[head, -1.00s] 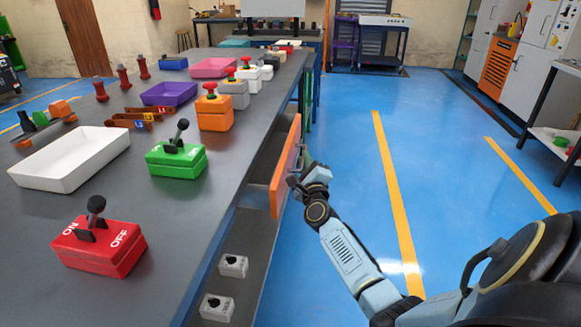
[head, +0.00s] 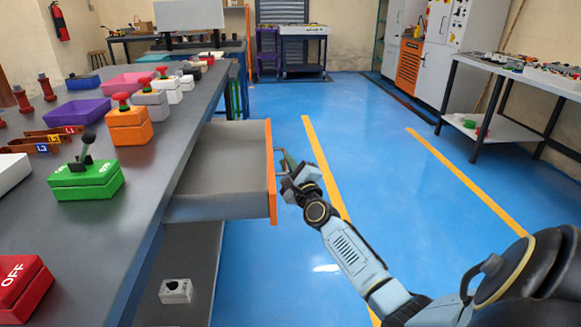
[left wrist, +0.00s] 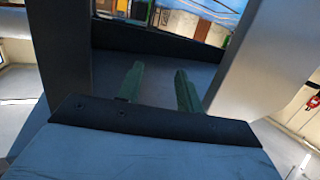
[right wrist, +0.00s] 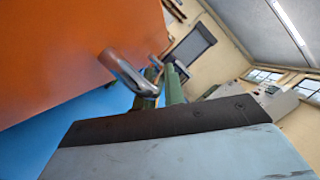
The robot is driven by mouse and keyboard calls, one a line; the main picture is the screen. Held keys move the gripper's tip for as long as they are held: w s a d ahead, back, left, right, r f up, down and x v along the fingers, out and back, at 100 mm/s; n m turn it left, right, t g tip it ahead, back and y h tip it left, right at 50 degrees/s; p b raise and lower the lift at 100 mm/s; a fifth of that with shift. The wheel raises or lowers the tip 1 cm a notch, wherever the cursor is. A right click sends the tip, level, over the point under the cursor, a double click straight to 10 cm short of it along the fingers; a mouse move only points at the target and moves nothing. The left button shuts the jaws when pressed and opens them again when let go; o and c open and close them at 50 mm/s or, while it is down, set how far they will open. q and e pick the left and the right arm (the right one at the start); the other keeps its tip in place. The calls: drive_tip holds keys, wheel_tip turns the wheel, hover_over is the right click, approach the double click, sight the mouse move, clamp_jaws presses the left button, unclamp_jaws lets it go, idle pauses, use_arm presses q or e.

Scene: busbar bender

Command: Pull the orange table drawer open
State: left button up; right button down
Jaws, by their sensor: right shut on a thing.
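The orange-fronted table drawer (head: 271,190) stands well out from the right side of the grey workbench, and its grey inside looks empty. Its orange front fills the left of the right wrist view (right wrist: 70,50). A metal bar handle (right wrist: 128,72) is on that front. My right gripper (head: 286,163) is shut on the drawer handle; its green fingers (right wrist: 164,84) are at the handle's end in the right wrist view. My left gripper (left wrist: 161,85) shows only in the left wrist view, its two green fingers apart with nothing seen between them.
The workbench (head: 130,190) carries a green switch box (head: 86,182), a red switch box (head: 20,285), an orange button box (head: 128,125) and purple and pink trays. A grey socket box (head: 176,291) sits below the drawer.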

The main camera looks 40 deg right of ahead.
use_arm(q)
drive_tip(key=shift+d+r, duration=0.1)
use_arm(e)
drive_tip(key=c, duration=1.5)
unclamp_jaws()
drive_tip(key=shift+s, duration=0.1)
